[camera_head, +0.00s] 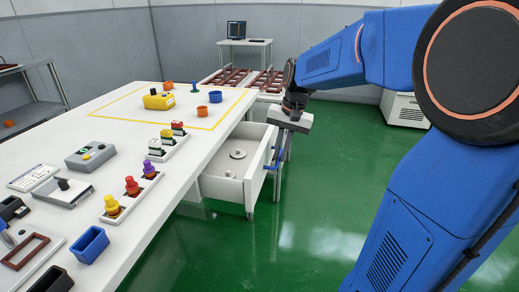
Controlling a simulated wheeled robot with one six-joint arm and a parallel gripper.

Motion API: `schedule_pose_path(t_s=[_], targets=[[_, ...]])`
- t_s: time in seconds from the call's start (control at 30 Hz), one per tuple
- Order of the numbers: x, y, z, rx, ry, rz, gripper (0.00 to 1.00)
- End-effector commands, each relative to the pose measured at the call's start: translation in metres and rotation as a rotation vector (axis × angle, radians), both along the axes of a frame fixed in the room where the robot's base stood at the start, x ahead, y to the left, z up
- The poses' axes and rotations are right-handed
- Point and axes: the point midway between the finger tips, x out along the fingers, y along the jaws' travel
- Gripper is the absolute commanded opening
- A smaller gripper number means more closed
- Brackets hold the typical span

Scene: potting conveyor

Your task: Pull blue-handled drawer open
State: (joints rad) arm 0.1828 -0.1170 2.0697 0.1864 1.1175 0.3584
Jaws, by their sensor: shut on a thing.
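The white drawer (222,190) under the long white table is pulled out, and its inside is in view. A round pale disc (238,154) and a smaller round piece lie in it. The blue handle (274,160) is on the drawer's front, facing right. My gripper (278,154) reaches down from my blue arm at the drawer front and is shut on the blue handle. The fingertips are small and partly hidden against the handle.
The white table (165,198) fills the left, with a yellow box (159,100), orange and blue cups, colored knobs and a blue bin (89,245) on it. Green floor right of the drawer is clear. A computer desk (245,42) stands at the back.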

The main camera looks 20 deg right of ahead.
Motion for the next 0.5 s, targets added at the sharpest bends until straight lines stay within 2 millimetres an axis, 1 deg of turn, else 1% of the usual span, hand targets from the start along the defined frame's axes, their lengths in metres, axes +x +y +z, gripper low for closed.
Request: schedule_pose_path(t_s=[0.03,0.2,0.4,0.5], targets=[[-0.007,-0.012,0.001,0.000,-0.002,-0.007,0.00],[-0.030,-0.042,0.001,0.000,-0.001,-0.006,0.00],[-0.051,-0.072,0.001,0.000,-0.002,-0.004,0.00],[-0.059,-0.083,0.001,-0.001,-0.003,-0.003,0.00]])
